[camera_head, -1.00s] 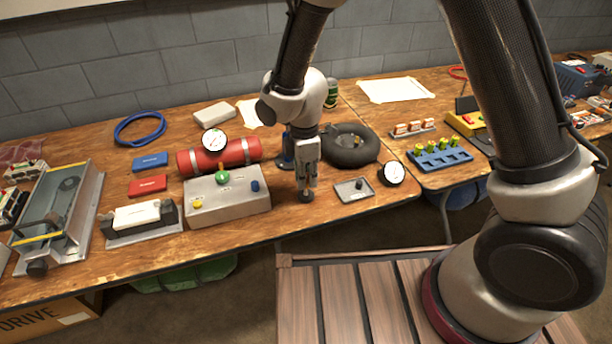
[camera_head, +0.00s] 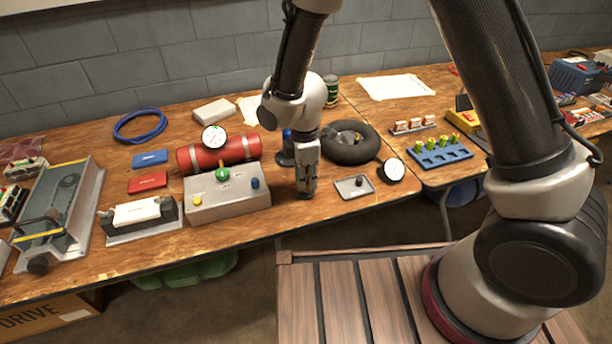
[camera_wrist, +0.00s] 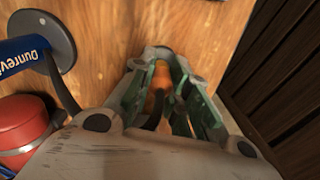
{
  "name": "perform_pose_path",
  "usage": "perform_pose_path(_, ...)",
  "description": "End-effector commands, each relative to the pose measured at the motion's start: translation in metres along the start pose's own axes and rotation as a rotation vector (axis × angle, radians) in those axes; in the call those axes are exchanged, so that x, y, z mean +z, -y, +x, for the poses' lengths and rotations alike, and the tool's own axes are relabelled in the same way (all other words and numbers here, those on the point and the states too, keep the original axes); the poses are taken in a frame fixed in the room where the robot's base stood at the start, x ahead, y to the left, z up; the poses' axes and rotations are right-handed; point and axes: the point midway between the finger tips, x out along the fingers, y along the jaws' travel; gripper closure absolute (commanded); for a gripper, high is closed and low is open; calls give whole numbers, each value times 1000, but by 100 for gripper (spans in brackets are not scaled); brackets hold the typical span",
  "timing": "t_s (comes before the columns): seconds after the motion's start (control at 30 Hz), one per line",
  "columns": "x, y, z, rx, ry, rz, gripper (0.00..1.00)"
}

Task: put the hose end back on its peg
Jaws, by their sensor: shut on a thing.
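My gripper (camera_head: 306,190) points down near the front edge of the table, low over the wood. In the wrist view its green-padded fingers (camera_wrist: 164,82) are shut on the hose end, whose orange part (camera_wrist: 158,103) shows between them. A black hose (camera_wrist: 64,85) curves from beside the blue pump body (camera_wrist: 22,55) toward my gripper. The blue pump (camera_head: 287,146) stands on a dark round base just behind my gripper. A small dark peg (camera_head: 359,182) stands on a grey plate (camera_head: 347,189) to the right; I cannot tell whether it is the hose's peg.
A grey box with coloured knobs (camera_head: 228,204) stands close on the left, before a red cylinder (camera_head: 236,151). A gauge (camera_head: 392,169) and black inner tube (camera_head: 351,147) are to the right. Bare wood lies between my gripper and the plate.

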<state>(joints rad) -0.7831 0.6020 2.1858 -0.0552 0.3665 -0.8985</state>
Motion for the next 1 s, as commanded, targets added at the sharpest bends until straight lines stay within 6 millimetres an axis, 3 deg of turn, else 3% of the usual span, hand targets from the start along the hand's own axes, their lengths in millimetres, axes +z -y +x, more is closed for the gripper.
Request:
perform_pose_path(0.5,0,0,10,0,0,0,100)
perform_pose_path(0.53,0,0,10,0,0,0,77)
perform_pose_path(0.63,0,0,10,0,0,0,59)
perform_pose_path(1.0,0,0,6,1,-1,0,58)
